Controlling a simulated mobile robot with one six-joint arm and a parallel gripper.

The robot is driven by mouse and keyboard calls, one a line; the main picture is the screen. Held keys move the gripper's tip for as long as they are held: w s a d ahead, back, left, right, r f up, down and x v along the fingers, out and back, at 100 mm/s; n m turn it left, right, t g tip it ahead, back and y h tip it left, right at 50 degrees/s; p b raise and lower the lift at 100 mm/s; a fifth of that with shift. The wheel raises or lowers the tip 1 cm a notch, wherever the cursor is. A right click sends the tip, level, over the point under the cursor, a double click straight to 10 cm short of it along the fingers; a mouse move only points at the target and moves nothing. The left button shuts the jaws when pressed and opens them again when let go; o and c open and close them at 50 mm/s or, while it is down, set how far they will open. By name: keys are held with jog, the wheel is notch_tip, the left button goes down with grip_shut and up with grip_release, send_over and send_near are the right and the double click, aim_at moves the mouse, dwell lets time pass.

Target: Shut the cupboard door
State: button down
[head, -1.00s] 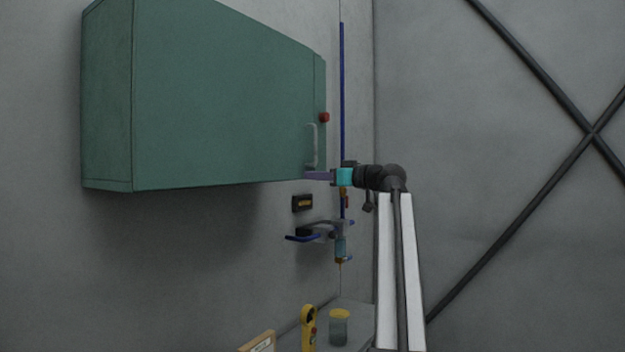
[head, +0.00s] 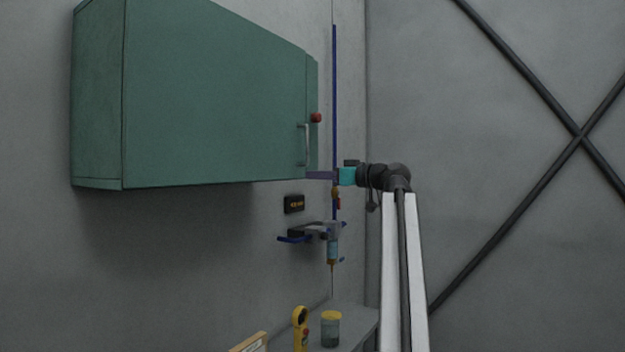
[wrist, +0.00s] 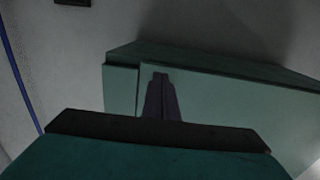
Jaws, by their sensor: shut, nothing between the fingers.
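The green cupboard (head: 97,100) hangs on the grey wall. Its door (head: 215,105) is the large front panel, with a metal handle (head: 305,144) near its right edge. The door looks flush or nearly so; I cannot tell if a small gap remains. My gripper (head: 320,175) is shut and empty at the lower right corner of the door, just below the handle. In the wrist view my closed fingers (wrist: 161,84) overlap the door panel (wrist: 235,108) near its edge. Whether they touch it is unclear.
A red knob (head: 316,117) sits at the cupboard's right side. A blue pole (head: 334,90) and a bracket with a syringe-like item (head: 332,250) are behind and below my gripper. A jar (head: 331,330) and a yellow tool (head: 300,328) stand on the counter below.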

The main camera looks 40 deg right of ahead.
jog(key=s+d+b, duration=0.2)
jog(key=s, duration=0.8)
jog(key=shift+s+d+f, duration=0.15)
jog(key=shift+s+d, duration=0.05)
jog(key=shift+d, duration=0.1)
